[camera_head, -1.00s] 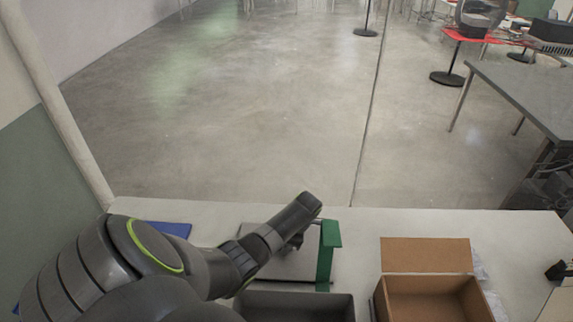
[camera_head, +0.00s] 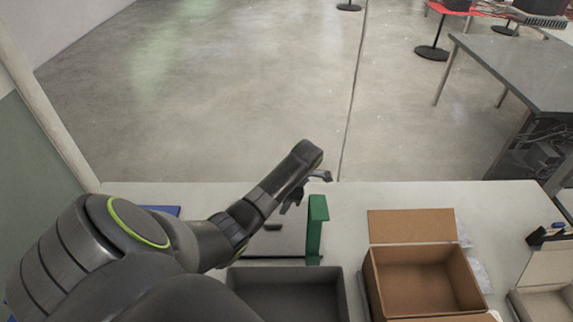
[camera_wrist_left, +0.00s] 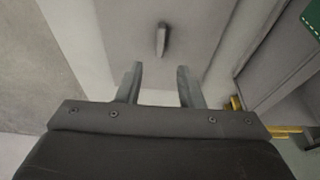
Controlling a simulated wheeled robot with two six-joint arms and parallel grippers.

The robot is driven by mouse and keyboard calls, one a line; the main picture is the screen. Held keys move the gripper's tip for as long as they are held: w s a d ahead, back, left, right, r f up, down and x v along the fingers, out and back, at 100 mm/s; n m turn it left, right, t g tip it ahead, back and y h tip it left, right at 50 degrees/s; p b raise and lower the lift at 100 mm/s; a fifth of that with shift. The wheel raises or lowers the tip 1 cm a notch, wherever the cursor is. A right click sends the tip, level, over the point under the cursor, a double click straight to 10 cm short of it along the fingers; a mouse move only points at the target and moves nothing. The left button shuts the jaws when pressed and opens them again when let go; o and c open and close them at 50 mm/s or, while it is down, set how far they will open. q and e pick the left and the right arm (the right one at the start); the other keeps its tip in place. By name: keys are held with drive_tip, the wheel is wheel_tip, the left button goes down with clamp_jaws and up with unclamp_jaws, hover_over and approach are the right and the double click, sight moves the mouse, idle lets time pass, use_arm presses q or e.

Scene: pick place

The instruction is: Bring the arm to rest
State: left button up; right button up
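My left gripper (camera_head: 306,188) is at the end of my left arm, which reaches in from the left over the table. In the left wrist view its two fingers (camera_wrist_left: 160,85) stand apart with nothing between them, so it is open and empty. Below the fingers is a grey flat surface with a small dark elongated object (camera_wrist_left: 161,40) on it. That object also shows in the head view (camera_head: 273,227), beside my arm. My right gripper is not in view.
A green upright piece (camera_head: 316,228) stands right of my gripper. A dark grey bin (camera_head: 345,300) is in front, partly hidden by my arm. An open cardboard box (camera_head: 412,226) stands to its right. A white table (camera_head: 350,200) carries these. A blue item (camera_head: 162,210) lies behind my arm.

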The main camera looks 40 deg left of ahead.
use_arm(q)
drive_tip(key=shift+v, duration=1.05)
